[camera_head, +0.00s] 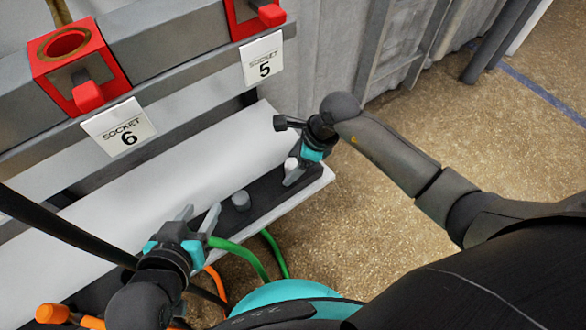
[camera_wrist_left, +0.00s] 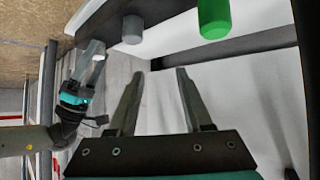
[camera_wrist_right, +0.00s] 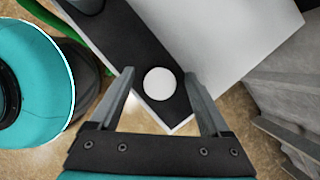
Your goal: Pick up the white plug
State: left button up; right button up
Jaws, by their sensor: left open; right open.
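The white plug (camera_head: 291,164) stands near the right end of the dark strip along the shelf edge. In the right wrist view its round white top (camera_wrist_right: 159,84) shows between the fingers of my right gripper (camera_wrist_right: 160,74). My right gripper (camera_head: 294,176) is open and at the plug in the head view; I cannot tell whether a finger touches it. My left gripper (camera_head: 199,213) is open and empty, to the left of a grey plug (camera_head: 240,200). The grey plug (camera_wrist_left: 133,29) and a green plug (camera_wrist_left: 214,17) show in the left wrist view.
Red socket 6 (camera_head: 105,60) and red socket 5 (camera_head: 245,28) sit on the rail above the white shelf (camera_head: 220,140). Green cables (camera_head: 240,256) hang below the shelf edge. An orange plug (camera_head: 50,313) lies at lower left. Open floor (camera_head: 400,260) lies to the right.

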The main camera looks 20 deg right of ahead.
dwell(0.3)
grip_shut()
dwell(0.6)
